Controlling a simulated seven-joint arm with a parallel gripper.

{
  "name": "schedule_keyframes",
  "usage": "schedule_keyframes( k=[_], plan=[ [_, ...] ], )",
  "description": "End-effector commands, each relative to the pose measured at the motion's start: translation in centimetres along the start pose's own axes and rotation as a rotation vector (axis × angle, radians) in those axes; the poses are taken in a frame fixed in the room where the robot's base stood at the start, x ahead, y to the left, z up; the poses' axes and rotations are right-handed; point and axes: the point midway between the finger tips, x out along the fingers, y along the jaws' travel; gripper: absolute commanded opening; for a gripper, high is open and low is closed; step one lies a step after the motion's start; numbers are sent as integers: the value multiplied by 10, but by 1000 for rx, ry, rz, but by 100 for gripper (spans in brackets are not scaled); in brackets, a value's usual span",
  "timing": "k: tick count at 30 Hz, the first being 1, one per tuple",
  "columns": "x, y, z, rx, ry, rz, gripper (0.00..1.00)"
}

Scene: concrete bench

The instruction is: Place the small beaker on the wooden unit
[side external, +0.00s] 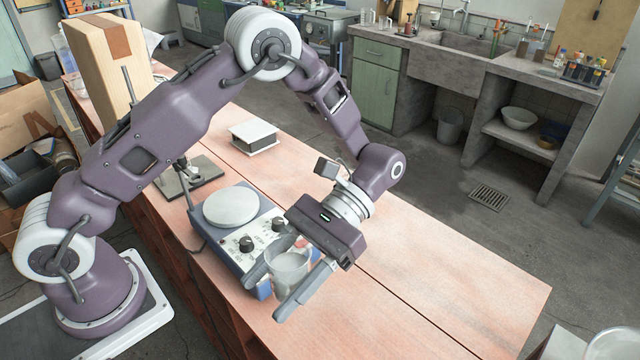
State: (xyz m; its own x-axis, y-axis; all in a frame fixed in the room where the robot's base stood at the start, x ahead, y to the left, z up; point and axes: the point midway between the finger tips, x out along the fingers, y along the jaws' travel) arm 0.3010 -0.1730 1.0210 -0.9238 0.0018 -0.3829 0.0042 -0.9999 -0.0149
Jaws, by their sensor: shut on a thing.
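My gripper (265,298) is shut on a small clear beaker (289,274). The beaker is upright between the two grey fingers and looks empty. It shows in front of the near right corner of a hotplate stirrer, and I cannot tell how high it is above the surface below. The wooden unit (440,290) is a long bench with a pale reddish wooden top and a darker wooden front. It runs from the back left to the front right, under my gripper and arm.
The hotplate stirrer (232,207) stands close to my gripper. A tall tan box (107,62) stands at the far left end. The right part of the wooden top is clear.

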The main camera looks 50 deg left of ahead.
Motion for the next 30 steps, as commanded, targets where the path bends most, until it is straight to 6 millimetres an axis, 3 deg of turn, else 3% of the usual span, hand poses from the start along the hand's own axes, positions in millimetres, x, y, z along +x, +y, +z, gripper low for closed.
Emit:
schedule_keyframes(
  k=[9,16,23,30],
  plan=[
    [-71,32,-16,-224,-9,545,5],
    [-132,28,-30,-369,-14,894,5],
    [-196,1,-46,-510,-19,1234,5],
    [-259,-54,-64,-662,-25,1597,5]
  ],
)
